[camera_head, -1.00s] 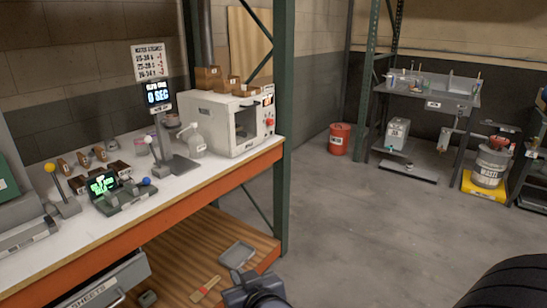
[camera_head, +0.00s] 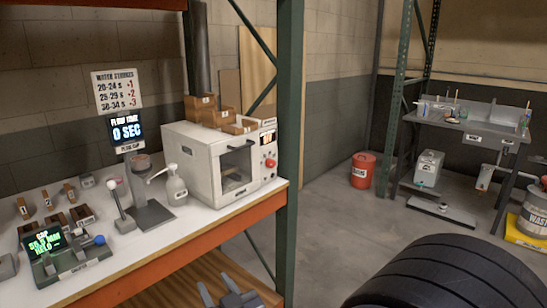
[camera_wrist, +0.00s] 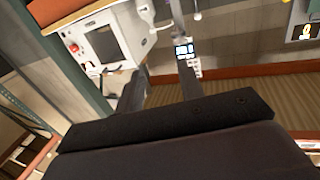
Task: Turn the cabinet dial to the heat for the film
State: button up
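The white cabinet (camera_head: 205,170) stands on the white bench top at its right end, with a dark window in front. A red dial (camera_head: 270,163) is on its right front panel, below a small lit display (camera_head: 267,141) whose text is too small to read surely. My gripper (camera_head: 222,297) is at the bottom edge of the head view, low in front of the bench and well apart from the cabinet. In the wrist view the cabinet (camera_wrist: 112,40) shows tilted at the upper left, with the red dial (camera_wrist: 74,47). The fingers (camera_wrist: 160,88) are apart, with nothing between them.
Small brown boxes (camera_head: 221,117) sit on the cabinet. The orange bench edge (camera_head: 180,250) runs in front.

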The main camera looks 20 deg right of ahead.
aim_at(270, 163)
jog(key=i+l, duration=0.25)
jog(key=i+l+u, duration=0.15)
jog(key=l, duration=0.25)
jog(key=i+l, duration=0.3)
jog(key=i+l+u, duration=0.15)
jog(key=l, duration=0.3)
jog(key=i+l, duration=0.25)
jog(key=l, duration=0.15)
jog(key=i+l+u, duration=0.15)
jog(key=l, duration=0.2)
jog(key=i+l, duration=0.25)
jog(key=l, duration=0.15)
jog(key=u, duration=0.05)
